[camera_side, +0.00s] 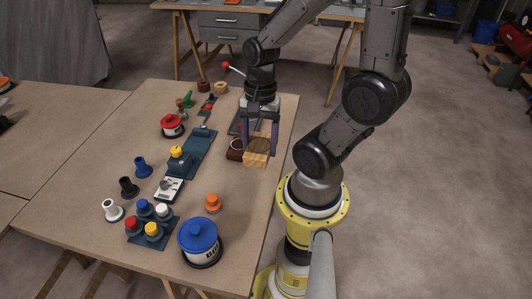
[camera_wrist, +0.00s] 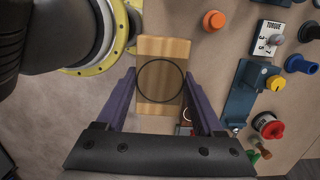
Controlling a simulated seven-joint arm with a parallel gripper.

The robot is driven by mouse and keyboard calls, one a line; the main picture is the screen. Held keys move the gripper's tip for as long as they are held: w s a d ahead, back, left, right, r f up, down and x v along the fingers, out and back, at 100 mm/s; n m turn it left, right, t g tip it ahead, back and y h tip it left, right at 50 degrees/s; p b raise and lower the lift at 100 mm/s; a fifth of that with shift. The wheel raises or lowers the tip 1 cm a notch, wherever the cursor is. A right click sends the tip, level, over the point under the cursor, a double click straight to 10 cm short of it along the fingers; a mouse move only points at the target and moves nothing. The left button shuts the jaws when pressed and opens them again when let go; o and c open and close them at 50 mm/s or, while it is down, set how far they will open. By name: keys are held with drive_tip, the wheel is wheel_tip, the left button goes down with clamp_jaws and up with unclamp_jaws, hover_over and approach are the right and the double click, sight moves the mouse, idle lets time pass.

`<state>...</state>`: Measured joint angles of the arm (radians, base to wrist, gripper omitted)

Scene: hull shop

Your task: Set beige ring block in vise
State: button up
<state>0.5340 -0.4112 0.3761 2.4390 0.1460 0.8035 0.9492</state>
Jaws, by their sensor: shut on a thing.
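The beige ring block (camera_wrist: 160,102), a wooden block with a black ring on its top face, lies between my purple gripper fingers (camera_wrist: 160,88) in the wrist view. In the side view the block (camera_side: 256,159) is at the table's right edge, with my gripper (camera_side: 260,141) upright over it and shut on it. I cannot tell whether the block touches the table. A long dark blue fixture (camera_side: 200,146) that looks like the vise lies left of my gripper. It also shows at the right of the wrist view (camera_wrist: 238,97).
A blue-lidded pot (camera_side: 200,243), an orange knob (camera_side: 212,202) and a rack of coloured knobs (camera_side: 152,222) stand nearer the camera.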

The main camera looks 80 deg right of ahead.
drive_tip(key=w+d+r, duration=0.2)
drive_tip(key=w+d, duration=0.3)
drive_tip(key=w, duration=0.4)
hover_over(194, 149)
drive_tip(key=f, duration=0.9)
drive_tip(key=shift+d+f, duration=0.25)
drive_tip(key=shift+f, duration=2.7)
drive_tip(key=shift+f, duration=0.55)
drive_tip(key=o, duration=1.2)
